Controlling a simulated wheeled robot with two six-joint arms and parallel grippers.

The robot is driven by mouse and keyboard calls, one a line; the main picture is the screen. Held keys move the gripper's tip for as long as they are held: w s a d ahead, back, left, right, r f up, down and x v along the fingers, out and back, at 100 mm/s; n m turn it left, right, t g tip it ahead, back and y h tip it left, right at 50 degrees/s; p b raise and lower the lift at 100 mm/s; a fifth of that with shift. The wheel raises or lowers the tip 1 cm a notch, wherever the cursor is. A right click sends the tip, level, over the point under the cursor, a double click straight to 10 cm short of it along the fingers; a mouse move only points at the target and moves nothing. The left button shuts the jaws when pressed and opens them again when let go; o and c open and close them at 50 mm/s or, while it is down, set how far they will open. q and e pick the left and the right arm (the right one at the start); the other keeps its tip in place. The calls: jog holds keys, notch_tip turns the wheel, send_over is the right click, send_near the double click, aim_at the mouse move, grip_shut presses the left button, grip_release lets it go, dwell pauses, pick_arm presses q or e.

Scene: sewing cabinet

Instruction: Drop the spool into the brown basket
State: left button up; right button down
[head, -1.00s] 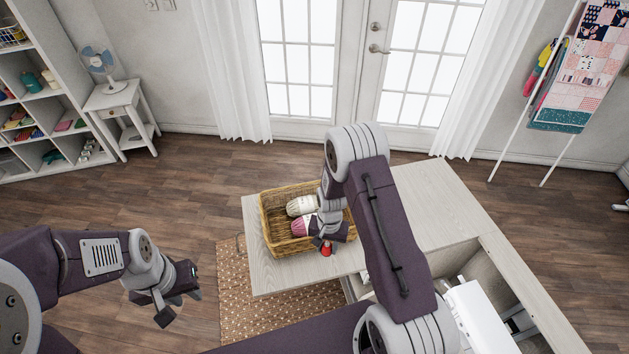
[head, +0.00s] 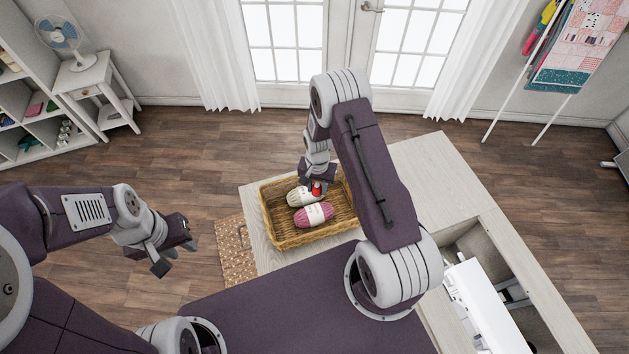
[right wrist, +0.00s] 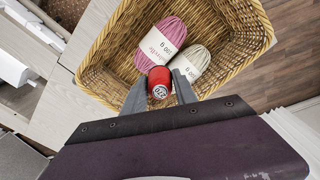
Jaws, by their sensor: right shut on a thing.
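The spool (head: 317,188) is small and red with a pale end. My right gripper (head: 318,184) is shut on it and holds it over the brown basket. In the right wrist view the spool (right wrist: 159,83) sits between the two grey fingertips (right wrist: 160,90). The brown wicker basket (head: 281,240) stands on the cabinet top, and its rim (right wrist: 96,58) also shows in the right wrist view. My left gripper (head: 172,250) is empty, with its fingers apart, out over the floor to the left of the cabinet.
A pink yarn skein (head: 314,215) and a cream yarn skein (head: 299,197) lie in the basket. The pale cabinet top (head: 430,170) is bare right of the basket. A white sewing machine (head: 476,300) sits in the cabinet's opening. A woven rug (head: 236,250) lies on the floor.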

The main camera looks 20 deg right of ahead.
jog(key=shift+s+f+b, duration=0.3)
jog(key=shift+f+b, duration=0.4)
jog(key=shift+f, duration=0.25)
jog(key=f+b, duration=0.1)
jog(key=f, duration=0.1)
jog(key=w+f+b, duration=0.1)
jog(key=f, duration=0.1)
jog(key=shift+w+f+b, duration=0.1)
jog(key=shift+f+b, duration=0.05)
jog(key=shift+b, duration=0.15)
jog(key=shift+s+r, duration=0.2)
jog(key=shift+s, duration=0.1)
jog(key=c, duration=1.2)
grip_release()
jog(key=o, duration=0.3)
jog(key=shift+w, duration=0.15)
notch_tip(320, 180, up, 9)
jog(key=b, duration=0.1)
